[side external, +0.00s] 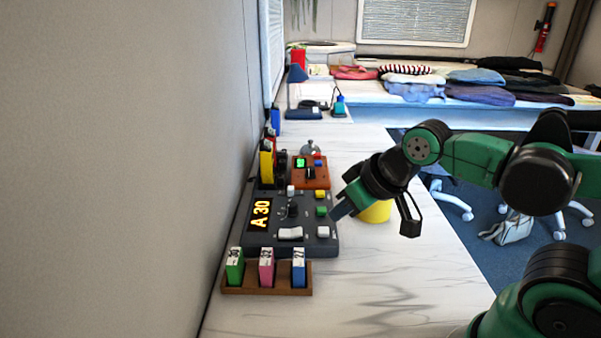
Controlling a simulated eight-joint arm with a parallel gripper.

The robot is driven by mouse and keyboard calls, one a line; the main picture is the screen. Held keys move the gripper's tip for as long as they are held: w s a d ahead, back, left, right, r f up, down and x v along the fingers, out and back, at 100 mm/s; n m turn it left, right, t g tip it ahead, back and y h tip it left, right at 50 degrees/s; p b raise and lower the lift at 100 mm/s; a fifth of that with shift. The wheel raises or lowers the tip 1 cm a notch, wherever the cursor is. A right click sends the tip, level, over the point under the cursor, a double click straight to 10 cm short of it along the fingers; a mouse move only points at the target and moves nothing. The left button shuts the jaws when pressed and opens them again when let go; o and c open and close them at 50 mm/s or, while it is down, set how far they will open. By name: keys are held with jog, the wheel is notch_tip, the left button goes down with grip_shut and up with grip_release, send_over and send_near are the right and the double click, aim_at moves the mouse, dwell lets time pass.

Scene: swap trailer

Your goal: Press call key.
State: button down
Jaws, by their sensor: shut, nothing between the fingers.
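A dark grey control panel (270,248) lies on the counter with an "A 30" display (260,213) lit in yellow-orange. It carries a wide white key (290,234), a smaller white key (323,231), a green key (321,211), a yellow key (320,194), another white key (290,190) and a black knob (293,210). I cannot read which is the call key. My gripper (339,212) is shut and empty, its tip pointing down-left beside the panel's right edge, close to the green key. Whether it touches anything is unclear.
A wooden rack (267,291) with green, pink and blue tags stands in front of the panel. A brown box (313,179) with coloured buttons is behind it. A yellow round object (374,212) is partly hidden by my gripper. The counter's front right is clear.

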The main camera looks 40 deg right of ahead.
dwell(0.5)
jog(key=r+m+t+h, duration=0.1)
jog(key=m+t, duration=0.1)
jog(key=m, duration=0.9)
send_over(322, 194)
jog(key=shift+r, duration=0.1)
jog(key=shift+f, duration=4.45)
jog(key=shift+f, duration=0.1)
jog(key=shift+f, duration=0.3)
